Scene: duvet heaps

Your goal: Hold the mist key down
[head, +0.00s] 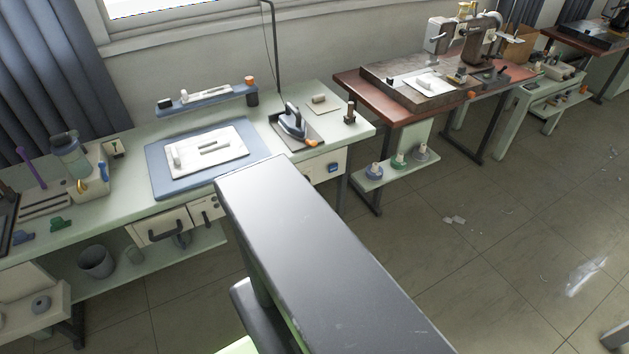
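I cannot tell for sure which part is the mist key. A small blue key (334,168) shows on the front of a pale box (322,170) under the right end of the pale green worktable (130,150). A steam iron (292,122) stands above it on a dark rest (308,132) with a small orange part at its front corner. My gripper is not in view. A long grey part of my own body crosses the lower middle of the view and hides part of the table's front.
A blue pressing mat (160,187) with a white board (226,148) lies mid-table. A holder with a bottle (70,158) stands at left. A thin dark post (274,50) rises behind the iron. A red-brown sewing table (395,110) stands to the right. Floor (480,270) at right is mostly clear.

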